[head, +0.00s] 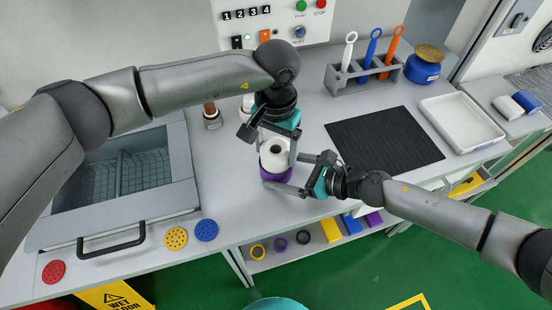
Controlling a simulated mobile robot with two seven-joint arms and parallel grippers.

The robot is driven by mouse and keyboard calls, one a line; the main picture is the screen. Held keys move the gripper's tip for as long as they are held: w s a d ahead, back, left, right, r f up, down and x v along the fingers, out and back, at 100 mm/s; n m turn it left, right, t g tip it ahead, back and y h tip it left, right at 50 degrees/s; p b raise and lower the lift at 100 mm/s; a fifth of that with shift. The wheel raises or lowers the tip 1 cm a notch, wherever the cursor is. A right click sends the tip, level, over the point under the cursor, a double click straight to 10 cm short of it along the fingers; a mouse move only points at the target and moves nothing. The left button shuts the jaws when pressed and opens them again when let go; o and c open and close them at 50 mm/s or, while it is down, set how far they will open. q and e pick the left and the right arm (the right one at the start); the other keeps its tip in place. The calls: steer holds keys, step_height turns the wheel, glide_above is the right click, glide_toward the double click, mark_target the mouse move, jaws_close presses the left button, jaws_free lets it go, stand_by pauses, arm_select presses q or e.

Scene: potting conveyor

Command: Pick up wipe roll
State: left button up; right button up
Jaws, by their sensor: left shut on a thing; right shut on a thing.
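The white wipe roll (274,158) stands upright at the middle front of the counter, in or on a purple canister (276,174); I cannot tell how deep it sits. My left gripper (277,153) reaches down from above, with its fingers on either side of the roll, and is shut on it. My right gripper (283,173) comes in from the right, low down, and is shut on the purple canister. The gripper fingers hide parts of both.
A dark ribbed mat (384,140) and a white tray (463,122) lie to the right. A tool rack (365,77) and a blue jar (423,68) stand behind. A sink basin (120,175) is at left. Small bottles (212,116) stand behind the grippers. Coloured discs (176,238) lie along the front.

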arm_select(q)
steer(key=c, duration=0.3)
step_height(320, 180, up, 10)
steer(key=shift+r, duration=0.1)
stand_by(0.4)
arm_select(e)
steer(key=o, duration=1)
steer(key=shift+c, duration=0.2)
steer(key=v, duration=1.2)
